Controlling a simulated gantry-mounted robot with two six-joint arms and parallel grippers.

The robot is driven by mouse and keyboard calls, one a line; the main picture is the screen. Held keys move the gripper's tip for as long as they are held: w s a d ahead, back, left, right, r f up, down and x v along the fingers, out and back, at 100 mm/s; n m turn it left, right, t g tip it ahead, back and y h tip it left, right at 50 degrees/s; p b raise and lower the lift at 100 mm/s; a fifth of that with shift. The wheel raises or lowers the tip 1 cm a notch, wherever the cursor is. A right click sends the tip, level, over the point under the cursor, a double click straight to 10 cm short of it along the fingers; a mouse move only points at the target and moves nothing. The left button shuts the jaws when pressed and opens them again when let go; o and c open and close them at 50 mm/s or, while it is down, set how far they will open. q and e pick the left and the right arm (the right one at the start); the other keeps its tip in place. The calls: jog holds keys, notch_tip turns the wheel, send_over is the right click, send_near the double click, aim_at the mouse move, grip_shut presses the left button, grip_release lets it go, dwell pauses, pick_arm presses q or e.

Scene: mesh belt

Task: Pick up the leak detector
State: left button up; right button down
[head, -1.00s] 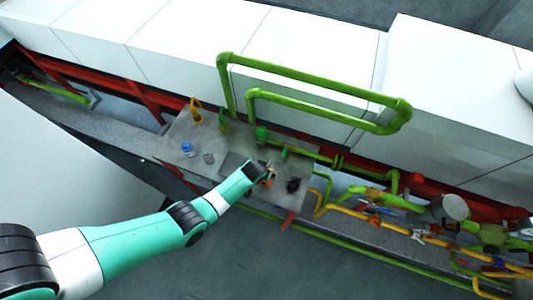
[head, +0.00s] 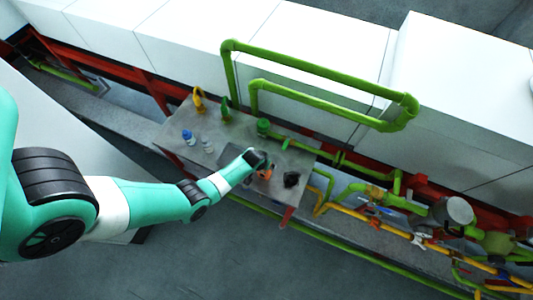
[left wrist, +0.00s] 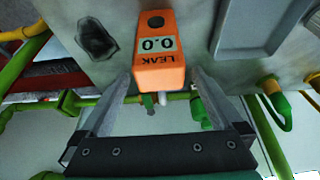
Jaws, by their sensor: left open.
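The leak detector (left wrist: 160,50) is an orange box with a grey display reading 0.0 and the word LEAK, upside down in the left wrist view. In the head view it is a small orange patch (head: 267,174) on the grey table, partly hidden by my wrist. My left gripper (left wrist: 161,76) is open, with one finger on each side of the detector's near end. I cannot tell whether either finger touches it. My left gripper also shows in the head view (head: 262,168), its fingers mostly hidden. My right gripper is not in view.
The grey table (head: 228,134) also holds a dark lump (head: 291,179), a blue-capped item (head: 188,137), a small clear item (head: 207,145), and yellow (head: 199,100) and green (head: 225,110) hooked items. Green pipes (head: 310,68) rise behind. A recessed tray (left wrist: 262,28) lies beside the detector.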

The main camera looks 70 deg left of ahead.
pick_arm(q)
jog(key=f+b, duration=0.5)
jog(key=shift+w+a, duration=0.25)
jog(key=shift+a, duration=0.05)
jog(key=shift+w+a+f, duration=0.15)
jog(key=shift+w, duration=0.05)
jog(key=shift+r, duration=0.2)
grip_shut()
